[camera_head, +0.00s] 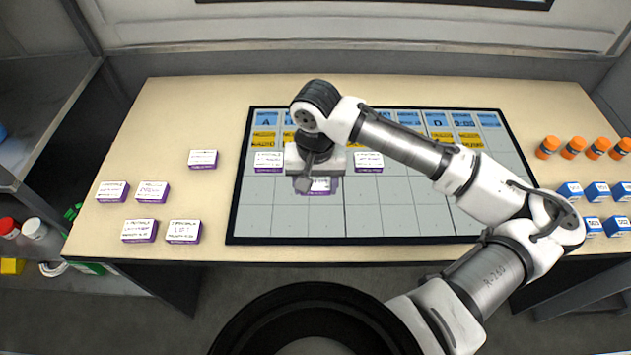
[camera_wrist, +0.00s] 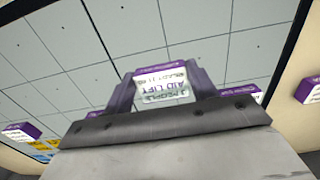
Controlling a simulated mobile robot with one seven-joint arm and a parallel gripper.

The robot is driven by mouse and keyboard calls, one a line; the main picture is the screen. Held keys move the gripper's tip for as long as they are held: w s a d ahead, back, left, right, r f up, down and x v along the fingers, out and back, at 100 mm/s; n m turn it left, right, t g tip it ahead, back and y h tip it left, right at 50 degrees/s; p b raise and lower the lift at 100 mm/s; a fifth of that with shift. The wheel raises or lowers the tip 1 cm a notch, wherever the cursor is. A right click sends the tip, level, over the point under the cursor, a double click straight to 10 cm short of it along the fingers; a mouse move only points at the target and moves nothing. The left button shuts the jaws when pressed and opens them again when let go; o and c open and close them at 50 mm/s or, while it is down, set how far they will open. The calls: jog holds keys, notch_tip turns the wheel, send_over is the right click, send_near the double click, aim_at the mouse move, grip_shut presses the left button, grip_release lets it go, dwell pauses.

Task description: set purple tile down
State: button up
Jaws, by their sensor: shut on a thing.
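My gripper (camera_head: 317,178) is over the left-middle part of the gridded board, pointing down. It is shut on a purple tile (camera_head: 319,187) with a white lettered top. In the wrist view the tile (camera_wrist: 163,88) sits between the two fingers (camera_wrist: 162,78), its label reading upside down, with "AID LIFT" legible. The board (camera_head: 400,218) lies on the table, with blue and yellow header cells along its far side. I cannot tell whether the tile touches the board. My wrist hides part of the tile and the cells behind it.
Purple tiles stand on the board left (camera_head: 268,161) and right (camera_head: 368,161) of my gripper. Several more, such as one purple tile (camera_head: 203,159), lie on the table at left. Orange-capped bottles (camera_head: 572,147) and blue blocks (camera_head: 597,191) are at right. The board's near cells are bare.

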aim_at(315, 187)
jog(key=shift+f, duration=0.2)
jog(key=shift+f, duration=0.15)
jog(key=o, duration=1)
notch_tip(315, 187, up, 13)
jog(key=b, duration=0.1)
jog(key=shift+f, duration=0.2)
